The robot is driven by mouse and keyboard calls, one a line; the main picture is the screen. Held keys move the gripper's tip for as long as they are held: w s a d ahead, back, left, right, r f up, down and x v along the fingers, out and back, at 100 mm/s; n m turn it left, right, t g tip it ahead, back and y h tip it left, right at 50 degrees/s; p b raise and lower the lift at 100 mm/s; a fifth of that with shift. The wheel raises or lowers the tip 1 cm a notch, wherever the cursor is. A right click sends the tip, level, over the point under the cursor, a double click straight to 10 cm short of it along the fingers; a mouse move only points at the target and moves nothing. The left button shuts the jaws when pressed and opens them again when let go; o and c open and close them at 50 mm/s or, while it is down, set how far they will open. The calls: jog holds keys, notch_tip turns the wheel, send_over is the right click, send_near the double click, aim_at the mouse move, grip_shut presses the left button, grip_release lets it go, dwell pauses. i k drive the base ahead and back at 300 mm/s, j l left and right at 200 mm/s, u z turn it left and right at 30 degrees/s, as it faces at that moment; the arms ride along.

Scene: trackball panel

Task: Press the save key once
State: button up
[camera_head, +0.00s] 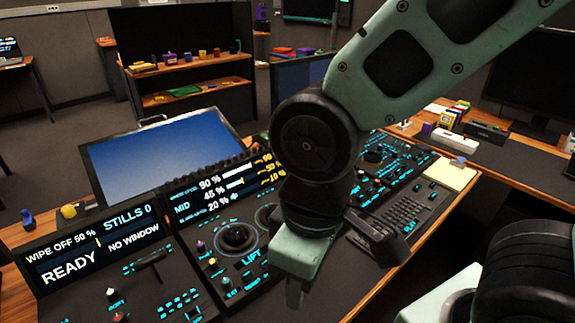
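A dark control panel (262,284) with glowing cyan keys spans the desk. No key can be read as the save key at this size; part of the panel is hidden behind my arm. The left panel display (75,258) reads "WIPE OFF 50 %", "STILLS 0", "READY" and "NO WINDOW". My gripper (294,292) points down over the panel, right of the trackball (237,237) and the "LIFT" label. Its fingers overlap in this view, so their opening is unclear. I cannot tell whether the tip touches the panel.
A T-shaped lever (150,260) and small knobs rise from the left panel. A blue-screened monitor (160,155) stands behind it. A keypad (402,214) and a yellowish pad (446,174) lie to the right. Shelves with cups (187,56) stand farther back.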

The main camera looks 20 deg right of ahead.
aim_at(433, 196)
jog(key=z, duration=1.45)
